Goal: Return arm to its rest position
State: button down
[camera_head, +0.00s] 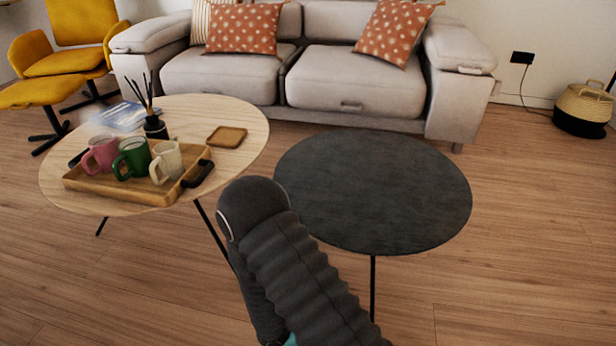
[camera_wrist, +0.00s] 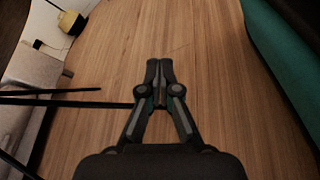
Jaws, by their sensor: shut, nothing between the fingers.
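My gripper (camera_wrist: 160,68) shows in the wrist view, above the wooden floor (camera_wrist: 205,75). Its two fingers meet at the tips with nothing between them. In the head view my dark arm rises from the bottom middle, in front of the tables, and the gripper is not visible there.
A dark round table (camera_head: 375,190) stands right of my arm. A light wooden table (camera_head: 225,165) at left holds a tray (camera_head: 125,190) with a pink mug (camera_head: 101,154), a green mug (camera_head: 133,157) and a cream mug (camera_head: 167,161). A sofa (camera_head: 350,80) stands behind.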

jog(key=s+a+r+m+g+y+p, duration=0.25)
jog(key=r+y, duration=0.35)
jog(key=r, duration=0.7)
jog(key=s+a+r+m+g+y+p, duration=0.15)
jog(key=r+m+y+p, duration=0.35)
jog(key=r, duration=0.7)
jog(key=s+d+r+m+t+y, duration=0.1)
jog(key=d+r+t, duration=0.1)
jog(key=r, duration=0.5)
jog(key=s+d+r+m+t+y+p, duration=0.1)
jog(key=d+r+t, duration=0.1)
jog(key=r, duration=0.5)
jog(key=s+d+r+m+t+y+p, duration=0.1)
jog(key=d+r+m+t, duration=0.1)
jog(key=r+t, duration=0.2)
notch_tip(320, 180, up, 3)
jog(key=shift+s+d+y, duration=0.25)
jog(key=shift+s+y, duration=0.05)
jog(key=shift+y, duration=0.1)
jog(key=shift+a, duration=0.15)
